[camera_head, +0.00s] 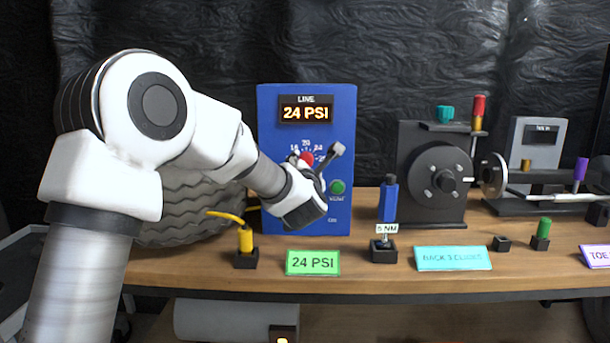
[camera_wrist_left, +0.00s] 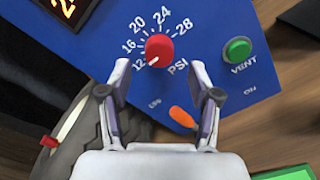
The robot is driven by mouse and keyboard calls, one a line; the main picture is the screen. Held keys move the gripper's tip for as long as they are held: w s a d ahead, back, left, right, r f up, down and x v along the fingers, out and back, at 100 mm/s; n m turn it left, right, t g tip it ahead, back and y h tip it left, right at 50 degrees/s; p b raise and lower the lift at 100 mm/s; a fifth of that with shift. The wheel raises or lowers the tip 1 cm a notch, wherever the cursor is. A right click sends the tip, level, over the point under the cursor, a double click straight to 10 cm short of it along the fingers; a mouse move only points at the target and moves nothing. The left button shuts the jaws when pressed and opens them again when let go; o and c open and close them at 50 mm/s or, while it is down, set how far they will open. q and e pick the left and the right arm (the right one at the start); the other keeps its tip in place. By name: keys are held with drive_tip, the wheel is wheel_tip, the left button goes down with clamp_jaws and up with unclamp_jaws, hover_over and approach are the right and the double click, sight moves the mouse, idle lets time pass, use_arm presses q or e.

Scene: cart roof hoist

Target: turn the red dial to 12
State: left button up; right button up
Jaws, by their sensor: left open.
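The red dial (camera_head: 306,158) is on the front of the blue panel box (camera_head: 270,200), partly hidden by my left gripper in the head view. In the left wrist view the red dial (camera_wrist_left: 159,47) shows whole, amid white marks from 12 to 28. Its white pointer is turned down-left, close to the 12 mark. My left gripper (camera_wrist_left: 160,72) is open and empty. Its fingertips are just below the dial to either side, and I see no contact. In the head view my left gripper (camera_head: 318,162) is in front of the panel. My right gripper is not in view.
The display (camera_head: 306,112) reads 24 PSI, as does the green card (camera_head: 313,262). A green VENT button (camera_wrist_left: 237,50) is right of the dial; an orange part (camera_wrist_left: 181,117) is below it. A tire (camera_head: 185,205) stands left, a blue-handled tool (camera_head: 388,200) right.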

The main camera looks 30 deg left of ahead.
use_arm(q)
drive_tip(key=v, duration=0.8)
drive_tip(key=shift+w, duration=0.1)
